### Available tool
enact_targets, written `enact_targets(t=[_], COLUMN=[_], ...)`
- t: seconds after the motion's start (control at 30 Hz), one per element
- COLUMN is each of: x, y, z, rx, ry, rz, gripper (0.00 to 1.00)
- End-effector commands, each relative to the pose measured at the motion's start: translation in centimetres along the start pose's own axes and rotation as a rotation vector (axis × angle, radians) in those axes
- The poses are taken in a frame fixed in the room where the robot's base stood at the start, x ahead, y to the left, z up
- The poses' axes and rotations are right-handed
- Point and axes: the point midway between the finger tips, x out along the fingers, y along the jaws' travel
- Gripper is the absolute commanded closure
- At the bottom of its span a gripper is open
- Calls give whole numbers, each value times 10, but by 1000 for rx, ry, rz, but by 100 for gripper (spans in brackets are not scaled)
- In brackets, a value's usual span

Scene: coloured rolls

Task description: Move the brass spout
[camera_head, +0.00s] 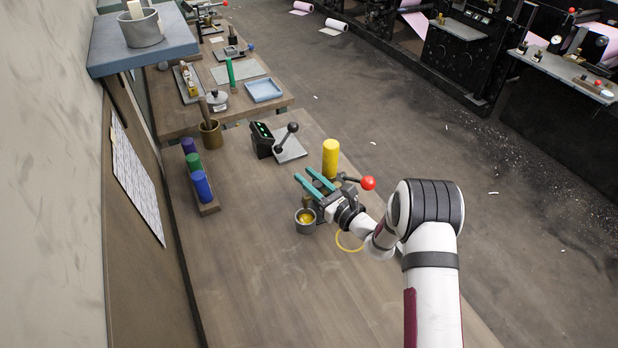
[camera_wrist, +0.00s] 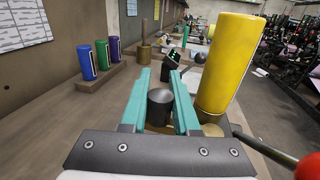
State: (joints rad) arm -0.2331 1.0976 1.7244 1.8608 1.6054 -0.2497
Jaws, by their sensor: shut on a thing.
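My gripper (camera_head: 308,180) has two teal fingers closed on a dark, short upright cylinder, which shows between them in the wrist view (camera_wrist: 160,106). I take this cylinder to be the grip of the brass spout; in the head view a small brownish post (camera_head: 307,202) shows just beside the fingers, above a grey cup (camera_head: 305,224) with yellow content. The spout's lower part is hidden by the gripper. A tall yellow roll (camera_head: 330,158) stands upright just right of the fingers, on a brass-coloured base (camera_wrist: 212,130).
A lever with a red knob (camera_head: 368,183) sticks out right of the yellow roll. A rack (camera_head: 209,208) of blue, green and purple rolls stands on the left. A black device with a lever (camera_head: 263,142) lies farther back.

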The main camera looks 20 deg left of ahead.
Motion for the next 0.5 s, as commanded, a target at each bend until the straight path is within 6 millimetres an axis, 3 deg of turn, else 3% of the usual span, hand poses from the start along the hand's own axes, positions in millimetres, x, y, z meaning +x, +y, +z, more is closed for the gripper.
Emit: enact_targets(t=[0.23,0.5], x=[-2,-19], y=[0,9], z=[1,1], rx=[-1,-2], ry=[-4,-5], rz=[36,325], gripper=[100,100])
